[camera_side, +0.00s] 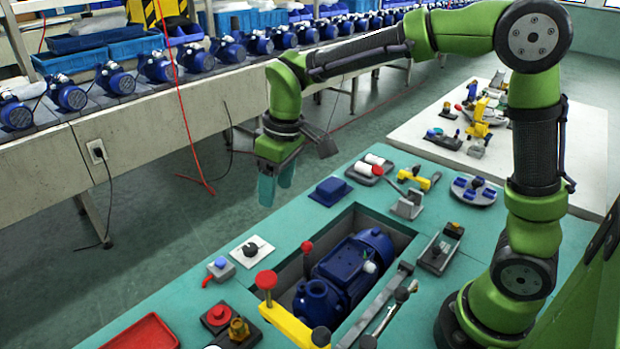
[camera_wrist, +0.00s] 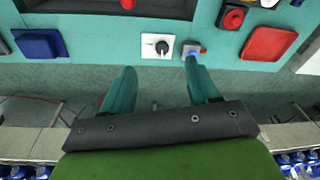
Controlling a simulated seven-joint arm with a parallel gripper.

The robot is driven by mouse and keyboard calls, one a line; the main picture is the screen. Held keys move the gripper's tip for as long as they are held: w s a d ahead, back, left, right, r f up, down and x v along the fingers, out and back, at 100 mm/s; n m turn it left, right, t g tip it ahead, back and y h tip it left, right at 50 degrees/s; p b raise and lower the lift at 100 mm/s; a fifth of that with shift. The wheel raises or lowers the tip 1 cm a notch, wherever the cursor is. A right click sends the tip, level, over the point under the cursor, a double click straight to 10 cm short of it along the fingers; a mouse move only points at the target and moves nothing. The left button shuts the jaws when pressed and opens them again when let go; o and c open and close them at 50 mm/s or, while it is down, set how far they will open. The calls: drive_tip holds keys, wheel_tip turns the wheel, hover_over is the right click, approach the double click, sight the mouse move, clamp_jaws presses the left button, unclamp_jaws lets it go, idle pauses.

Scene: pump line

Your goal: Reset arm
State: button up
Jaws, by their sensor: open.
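My green arm reaches over the teal work table (camera_side: 200,290). My gripper (camera_side: 276,190) has teal fingers and hangs past the table's far edge, above the gap before the conveyor. In the wrist view my gripper (camera_wrist: 160,85) shows two teal fingers spread well apart with nothing between them. A blue pump (camera_side: 350,270) lies in the recess of the table, away from my gripper. A white plate with a black knob (camera_side: 252,250) sits on the table, and it also shows ahead of the fingers in the wrist view (camera_wrist: 158,46).
A conveyor (camera_side: 190,100) carries a row of several blue pumps behind the gripper. A red cable (camera_side: 180,100) hangs near the conveyor.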

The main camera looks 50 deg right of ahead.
drive_tip(key=s+d+r+m+t, duration=0.2)
drive_tip(key=s+d+m, duration=0.1)
drive_tip(key=s, duration=0.5)
drive_tip(key=s+d+r+m+t+y, duration=0.1)
drive_tip(key=s+d+r+m+t, duration=0.2)
drive_tip(key=s, duration=0.5)
drive_tip(key=shift+s+d+m+t, duration=0.3)
drive_tip(key=shift+s+d+m, duration=0.1)
drive_tip(key=shift+d+m, duration=0.15)
